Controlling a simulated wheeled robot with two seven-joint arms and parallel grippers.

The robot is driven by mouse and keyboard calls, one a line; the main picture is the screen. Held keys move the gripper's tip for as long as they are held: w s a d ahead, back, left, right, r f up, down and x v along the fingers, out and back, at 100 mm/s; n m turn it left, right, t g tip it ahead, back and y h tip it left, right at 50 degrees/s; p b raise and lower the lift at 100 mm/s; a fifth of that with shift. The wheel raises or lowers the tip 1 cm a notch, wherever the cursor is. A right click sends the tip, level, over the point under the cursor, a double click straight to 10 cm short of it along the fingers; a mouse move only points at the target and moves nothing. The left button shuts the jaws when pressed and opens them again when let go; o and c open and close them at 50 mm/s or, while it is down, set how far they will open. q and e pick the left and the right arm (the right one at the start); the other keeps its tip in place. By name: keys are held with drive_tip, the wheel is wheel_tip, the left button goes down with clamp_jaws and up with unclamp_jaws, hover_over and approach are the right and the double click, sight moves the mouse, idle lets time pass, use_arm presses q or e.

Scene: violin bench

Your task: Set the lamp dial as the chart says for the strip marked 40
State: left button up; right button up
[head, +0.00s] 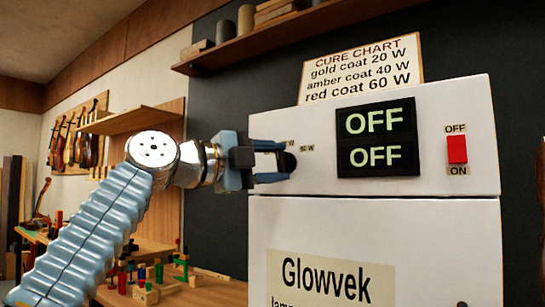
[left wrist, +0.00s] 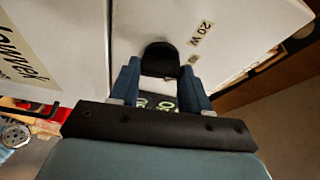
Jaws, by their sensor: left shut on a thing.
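The lamp box (head: 375,220) is white with a black round dial (head: 288,162), which also shows in the left wrist view (left wrist: 160,56). My left gripper (head: 272,162) is shut on the dial, one blue finger on each side of it. The fingers hide much of the dial, so I cannot tell its setting. The chart (head: 362,70) reads gold coat 20 W, amber coat 40 W, red coat 60 W. Both display lines (head: 377,138) read OFF. No strip marked 40 is visible. My right gripper is not in view.
A red switch (head: 457,150) has OFF above it and ON below. A shelf (head: 245,42) with blocks hangs behind, above the lamp box. A wooden bench (head: 190,292) with clamps stands at the lower left. Violins (head: 75,135) hang on the far wall.

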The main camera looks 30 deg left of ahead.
use_arm(q)
drive_tip(key=shift+m, duration=0.6)
drive_tip(key=shift+g, duration=0.3)
drive_tip(key=o, duration=1.1)
drive_tip(key=shift+c, duration=0.2)
drive_tip(key=shift+s, duration=0.1)
drive_tip(key=v, duration=1.3)
drive_tip(key=shift+s+b, duration=0.3)
drive_tip(key=shift+a, duration=0.1)
